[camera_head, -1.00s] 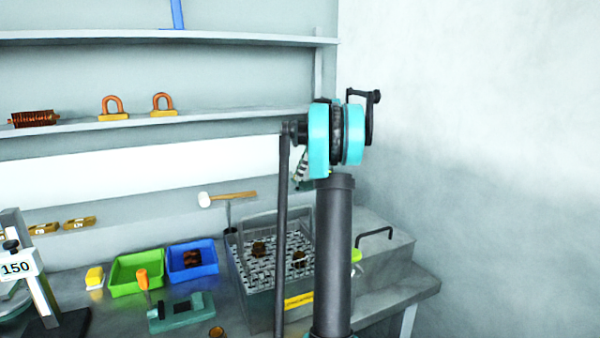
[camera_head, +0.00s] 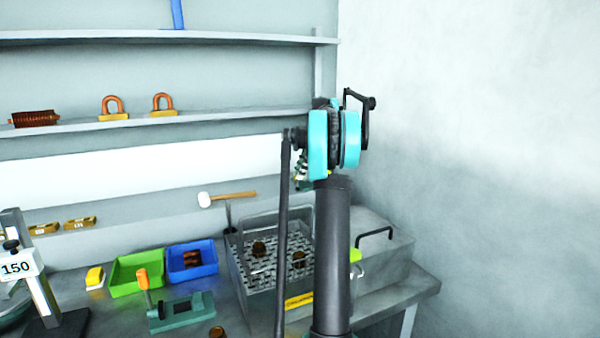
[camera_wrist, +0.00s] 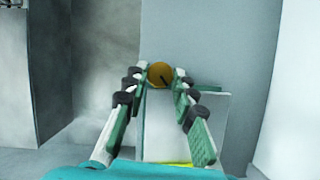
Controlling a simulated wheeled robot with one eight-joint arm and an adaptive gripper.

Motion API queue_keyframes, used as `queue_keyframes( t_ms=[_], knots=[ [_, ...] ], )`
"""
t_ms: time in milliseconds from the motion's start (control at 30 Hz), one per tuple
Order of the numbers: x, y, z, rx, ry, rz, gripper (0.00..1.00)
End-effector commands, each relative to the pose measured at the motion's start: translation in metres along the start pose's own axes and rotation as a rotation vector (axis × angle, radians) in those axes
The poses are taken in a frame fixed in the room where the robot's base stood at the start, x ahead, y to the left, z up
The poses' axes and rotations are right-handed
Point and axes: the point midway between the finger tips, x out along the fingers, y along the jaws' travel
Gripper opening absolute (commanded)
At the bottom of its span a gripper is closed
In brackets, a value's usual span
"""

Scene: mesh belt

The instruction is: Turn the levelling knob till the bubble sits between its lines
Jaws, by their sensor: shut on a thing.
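In the wrist view, a round orange-yellow knob (camera_wrist: 160,73) with a dark line on its face sits between the fingertips of my gripper (camera_wrist: 159,76). The gripper is shut on the knob, with a finger on each side. The dark line slants slightly from upright. In the head view, a small part of my gripper's green and white fingers (camera_head: 301,165) shows beside my arm; the fingertips and knob are hidden there. A yellow-green piece (camera_head: 355,255) shows just right of my arm; I cannot tell whether it is the bubble vial. No bubble or lines can be made out.
A mesh-bottomed basket (camera_head: 245,275) with brown pieces stands left of my arm. Green (camera_head: 125,283) and blue (camera_head: 180,272) bins, a green clamp-like tool (camera_head: 182,312) and a mallet (camera_head: 228,198) are further left. A grey block (camera_head: 385,262) with a black handle is right.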

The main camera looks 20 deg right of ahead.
Motion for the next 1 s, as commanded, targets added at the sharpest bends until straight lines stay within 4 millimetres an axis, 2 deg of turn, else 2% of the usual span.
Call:
queue_keyframes(
  t_ms=[67, 100, 233, 533, 667, 1000],
  knots=[
    [0.000, 0.000, 0.000, 0.001, 0.000, -0.001, 0.00],
    [0.000, 0.000, 0.000, 0.001, 0.000, -0.001, 0.31],
    [0.000, 0.000, 0.000, 0.002, 0.000, -0.001, 0.47],
    [-0.001, 0.000, 0.000, 0.002, 0.000, -0.001, 0.47],
    [-0.010, 0.000, 0.000, 0.002, 0.000, -0.001, 0.47],
    [-0.072, -0.001, -0.001, 0.003, 0.000, -0.002, 0.47]
  ],
)
